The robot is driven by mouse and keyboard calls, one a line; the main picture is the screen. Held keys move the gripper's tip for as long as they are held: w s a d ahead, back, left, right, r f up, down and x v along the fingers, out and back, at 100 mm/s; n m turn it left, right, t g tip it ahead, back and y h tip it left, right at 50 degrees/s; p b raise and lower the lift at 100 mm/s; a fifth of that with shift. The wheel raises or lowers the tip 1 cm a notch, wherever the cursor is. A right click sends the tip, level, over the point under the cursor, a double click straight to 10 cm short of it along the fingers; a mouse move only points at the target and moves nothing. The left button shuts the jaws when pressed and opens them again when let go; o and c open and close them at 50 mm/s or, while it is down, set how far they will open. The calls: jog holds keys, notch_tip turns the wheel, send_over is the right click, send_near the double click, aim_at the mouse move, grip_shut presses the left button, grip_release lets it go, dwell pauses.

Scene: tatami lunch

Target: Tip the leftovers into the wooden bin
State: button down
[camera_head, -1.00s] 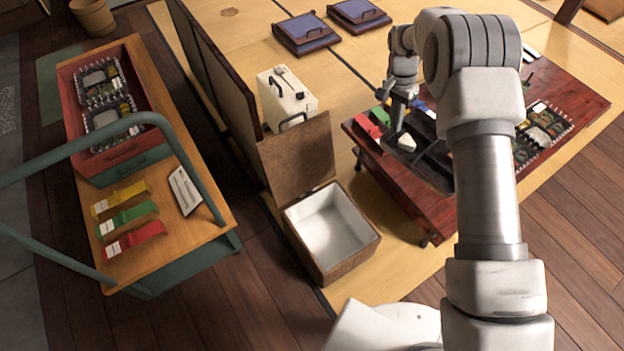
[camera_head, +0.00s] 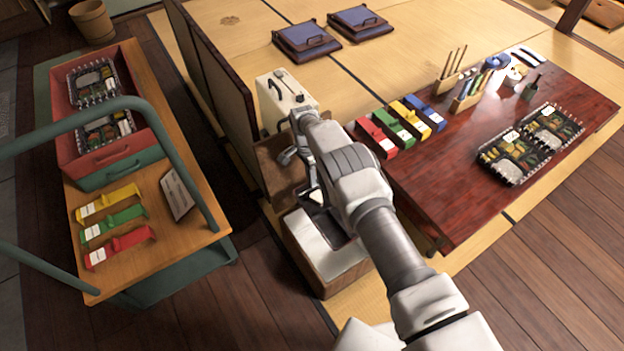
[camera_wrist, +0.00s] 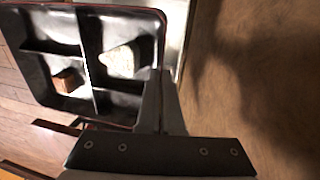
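The wooden bin (camera_head: 336,279) stands open on the tatami, its lid raised behind it, its pale inside partly hidden by my arm. My gripper (camera_head: 307,182) is over the bin, shut on the wall of a black divided lunch tray (camera_head: 333,230). In the wrist view the tray (camera_wrist: 70,12) fills the upper left, with the gripper fingers (camera_wrist: 160,100) at its right corner. A white rice ball (camera_wrist: 122,60) and a brown piece of food (camera_wrist: 68,81) lie in separate compartments. I cannot tell how far the tray is tilted.
The low red table (camera_head: 450,190) on the right holds several coloured strips and filled lunch trays (camera_head: 505,160). A cart (camera_head: 150,255) with a red crate stands left. A folding screen (camera_head: 225,80) and white case (camera_head: 290,98) stand behind the bin.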

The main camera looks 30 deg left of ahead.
jog(key=shift+d+r, duration=0.1)
jog(key=shift+r, duration=0.1)
jog(key=shift+r+y, duration=0.1)
jog(key=shift+y, duration=0.3)
jog(key=shift+s+d+r+t+y, duration=0.25)
jog(key=shift+d+r+t+y, duration=0.25)
jog(key=shift+r+y, duration=0.15)
jog(key=shift+s+d+r+t+y, duration=0.25)
jog(key=shift+d+r+t+y, duration=0.25)
jog(key=shift+y, duration=0.25)
jog(key=r+y+p, duration=0.1)
jog(key=d+r+t+y+p, duration=0.1)
jog(key=p, duration=0.1)
jog(key=shift+s+d+r, duration=0.1)
jog(key=shift+s+d, duration=0.05)
jog(key=shift+s, duration=0.2)
jog(key=shift+s+d+r+t+y+p, duration=0.15)
jog(key=shift+d+r+t+y+p, duration=0.2)
jog(key=shift+y, duration=0.25)
jog(key=shift+s+d+t+y+b, duration=0.6)
jog(key=shift+s+d+t+y, duration=0.5)
jog(key=shift+d+y, duration=1.1)
jog(key=shift+s+d+t+y+b, duration=0.65)
jog(key=shift+s+d+t+y, duration=0.5)
jog(key=shift+d+y, duration=1)
jog(key=shift+s+d+t+y+b, duration=0.6)
jog(key=shift+s+d+t+y, duration=0.5)
jog(key=shift+d+y, duration=1.1)
jog(key=shift+w+a, duration=0.1)
jog(key=shift+a, duration=0.2)
